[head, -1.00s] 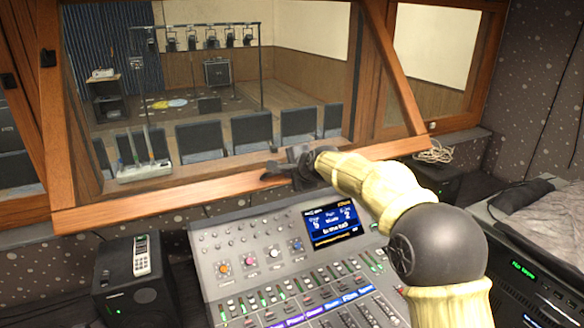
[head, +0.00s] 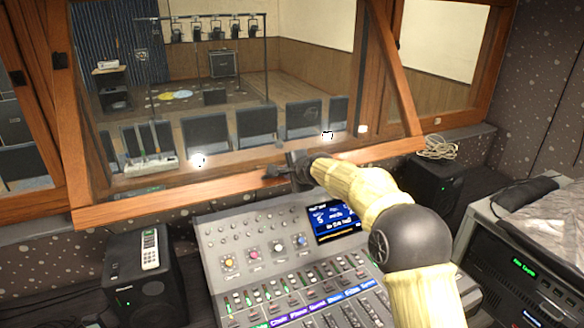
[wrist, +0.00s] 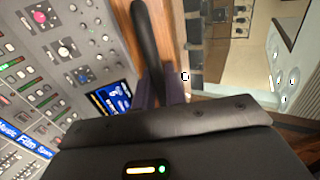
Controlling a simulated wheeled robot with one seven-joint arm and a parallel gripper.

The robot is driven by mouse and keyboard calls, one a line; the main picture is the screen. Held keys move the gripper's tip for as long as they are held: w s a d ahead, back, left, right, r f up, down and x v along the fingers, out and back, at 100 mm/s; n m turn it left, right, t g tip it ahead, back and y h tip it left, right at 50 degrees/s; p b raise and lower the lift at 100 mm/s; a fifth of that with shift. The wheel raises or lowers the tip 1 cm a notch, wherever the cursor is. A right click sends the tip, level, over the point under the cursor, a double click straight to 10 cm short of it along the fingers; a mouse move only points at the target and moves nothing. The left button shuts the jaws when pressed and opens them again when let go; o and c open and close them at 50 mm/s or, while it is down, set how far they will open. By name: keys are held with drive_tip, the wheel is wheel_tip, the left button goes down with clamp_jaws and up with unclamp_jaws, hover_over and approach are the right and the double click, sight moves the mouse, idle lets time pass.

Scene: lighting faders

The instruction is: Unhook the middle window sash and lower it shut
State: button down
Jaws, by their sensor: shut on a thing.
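The middle window sash is a wooden frame with glass. Its bottom rail (head: 150,204) leans out into the room above the mixing desk, and its right stile (head: 397,75) slants up to the window frame. My gripper (head: 290,168) is at the rail, right of its middle, shut on the dark sash handle (head: 274,172). In the wrist view the handle (wrist: 147,40) stands up between my fingers (wrist: 160,88) beside the wood of the rail. My gripper body hides their exact contact. I cannot make out a hook holding the sash.
The mixing desk (head: 240,235) with knobs, faders and a blue screen (head: 333,220) lies just below my arm. Speakers stand at left (head: 140,283) and right (head: 435,183). Coiled cable (head: 438,147) lies on the sill at right. A grey rack case (head: 500,235) stands at far right.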

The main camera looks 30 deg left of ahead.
drive_tip(key=shift+p+x, duration=0.8)
drive_tip(key=shift+x, duration=0.45)
drive_tip(key=shift+w+a+f, duration=0.15)
drive_tip(key=shift+a+f, duration=0.1)
drive_tip(key=shift+f, duration=0.35)
drive_tip(key=c, duration=1.2)
unclamp_jaws()
drive_tip(key=shift+r, duration=0.1)
drive_tip(key=shift+d, duration=0.1)
